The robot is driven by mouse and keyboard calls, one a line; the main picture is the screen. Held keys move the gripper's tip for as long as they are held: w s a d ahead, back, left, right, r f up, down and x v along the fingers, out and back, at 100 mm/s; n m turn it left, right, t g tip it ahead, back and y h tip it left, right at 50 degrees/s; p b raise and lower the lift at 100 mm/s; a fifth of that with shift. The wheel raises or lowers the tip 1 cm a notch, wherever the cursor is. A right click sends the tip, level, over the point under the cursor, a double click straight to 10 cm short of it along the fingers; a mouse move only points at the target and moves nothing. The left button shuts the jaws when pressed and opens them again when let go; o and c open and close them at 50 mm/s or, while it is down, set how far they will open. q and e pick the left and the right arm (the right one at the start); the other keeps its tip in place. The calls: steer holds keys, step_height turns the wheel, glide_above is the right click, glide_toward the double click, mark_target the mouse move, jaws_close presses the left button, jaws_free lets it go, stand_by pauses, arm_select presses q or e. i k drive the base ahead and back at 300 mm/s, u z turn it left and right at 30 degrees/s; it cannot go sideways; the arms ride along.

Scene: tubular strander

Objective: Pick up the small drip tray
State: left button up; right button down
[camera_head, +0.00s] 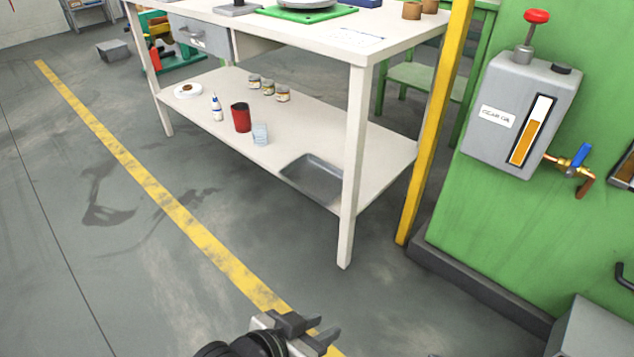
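A shallow grey metal tray (314,181), which looks like the drip tray, lies at the front right of the white table's lower shelf. The table's front leg hides its right end. It looks empty. My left gripper (319,327) is at the bottom edge of the picture, over the floor and well short of the shelf. Its two dark fingers are apart with nothing between them. My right gripper is not in view.
The shelf (200,110) also holds a red cup (241,117), a clear cup (260,134), a white bottle (217,107) and several jars. Green machine (530,225) stands right. Floor ahead is clear.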

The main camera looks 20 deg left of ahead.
mark_target(322, 181)
steer(key=z, duration=0.05)
steer(key=k, duration=0.55)
steer(key=u, duration=1.1)
steer(key=i, duration=1.6)
steer(key=z, duration=1.1)
steer(key=i, duration=0.65)
steer(key=z, duration=0.05)
